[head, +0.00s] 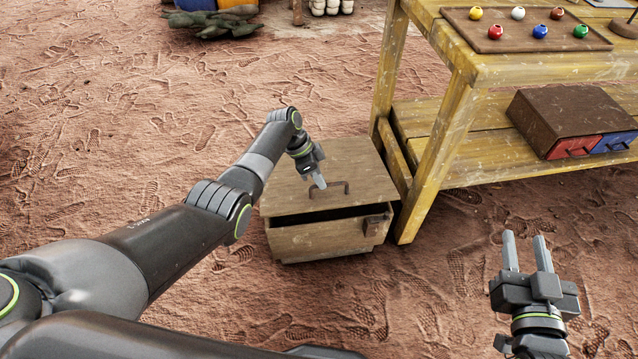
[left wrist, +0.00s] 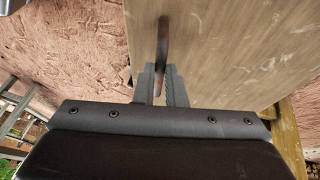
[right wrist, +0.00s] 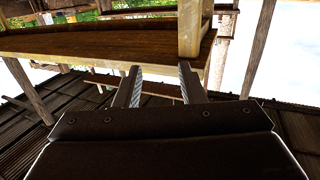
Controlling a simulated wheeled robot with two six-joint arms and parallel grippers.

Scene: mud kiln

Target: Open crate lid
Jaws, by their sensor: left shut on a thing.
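The wooden crate (head: 318,238) stands on the ground in the middle of the head view. Its lid (head: 352,166) is slightly raised at the front, with a dark gap below the lid's front edge. A curved metal handle (head: 345,186) is on the lid; it also shows in the left wrist view (left wrist: 163,45). My left gripper (head: 319,182) is shut on the handle's left end, and its fingers (left wrist: 160,85) straddle the handle. A latch block (head: 376,224) sits on the crate's front right. My right gripper (head: 526,252) is open and empty, to the right of the crate above the ground.
A yellow wooden table (head: 462,85) stands right behind the crate, one leg close to its right side. It bears a brown tray (head: 470,35) with several coloured balls. A drawer box (head: 560,112) sits on its lower shelf.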

